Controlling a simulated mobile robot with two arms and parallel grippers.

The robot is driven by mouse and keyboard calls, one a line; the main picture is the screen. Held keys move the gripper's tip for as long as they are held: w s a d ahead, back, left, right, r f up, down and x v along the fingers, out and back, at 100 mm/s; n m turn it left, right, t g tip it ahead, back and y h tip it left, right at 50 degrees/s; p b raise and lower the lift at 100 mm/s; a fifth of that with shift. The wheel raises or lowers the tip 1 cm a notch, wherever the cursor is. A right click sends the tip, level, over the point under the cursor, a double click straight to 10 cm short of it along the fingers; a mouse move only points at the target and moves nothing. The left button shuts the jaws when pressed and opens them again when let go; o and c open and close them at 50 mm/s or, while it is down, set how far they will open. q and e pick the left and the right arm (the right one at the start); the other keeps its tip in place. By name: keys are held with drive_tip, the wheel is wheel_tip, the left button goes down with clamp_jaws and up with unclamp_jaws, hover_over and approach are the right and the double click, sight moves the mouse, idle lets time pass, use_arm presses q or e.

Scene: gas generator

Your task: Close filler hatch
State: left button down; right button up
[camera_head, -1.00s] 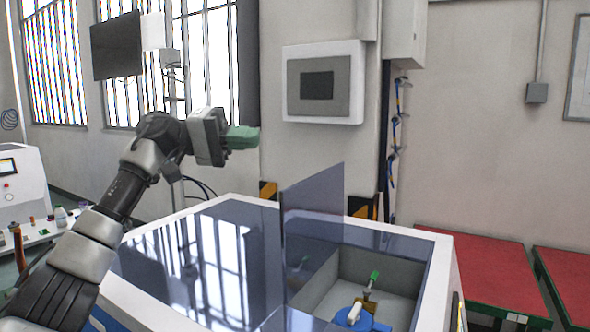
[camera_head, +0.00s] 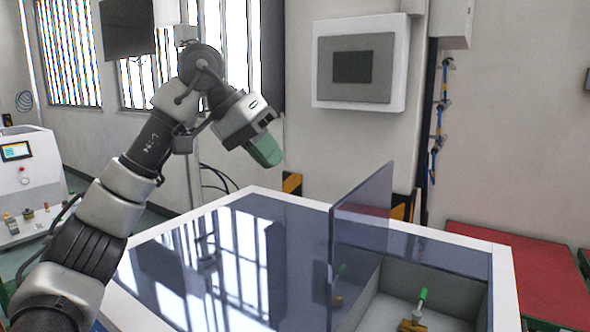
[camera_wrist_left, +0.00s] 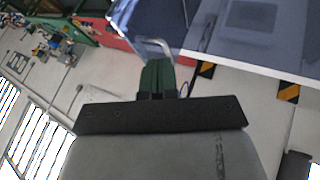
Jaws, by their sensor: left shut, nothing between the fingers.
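The filler hatch (camera_head: 361,232) is a tinted translucent panel standing upright along the left side of an opening in the top of a white-framed machine (camera_head: 507,290). Inside the open compartment (camera_head: 385,307) a green-handled valve (camera_head: 422,296) shows. My left gripper (camera_head: 265,152) has green fingers, which are shut and empty. It hangs above the glossy top, left of the hatch and apart from it, pointing down and right. In the left wrist view the green fingers (camera_wrist_left: 158,77) are together, and a tinted panel with a white edge (camera_wrist_left: 250,63) lies beyond them. My right gripper is not in view.
A wall panel with a screen (camera_head: 358,68) is behind the machine. A dark monitor (camera_head: 126,27) is at upper left. A red-topped table (camera_head: 540,275) stands at right. The dark glossy top (camera_head: 250,250) left of the hatch is clear.

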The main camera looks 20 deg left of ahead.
use_arm(q)
drive_tip(key=w+d+f+p, duration=0.1)
drive_tip(key=d+f+p, duration=0.3)
drive_tip(key=d, duration=0.5)
wheel_tip(320, 180, down, 3)
drive_tip(key=shift+d+r, duration=0.1)
drive_tip(key=shift+d, duration=0.1)
drive_tip(key=shift+w+a, duration=0.1)
drive_tip(key=shift+w, duration=0.05)
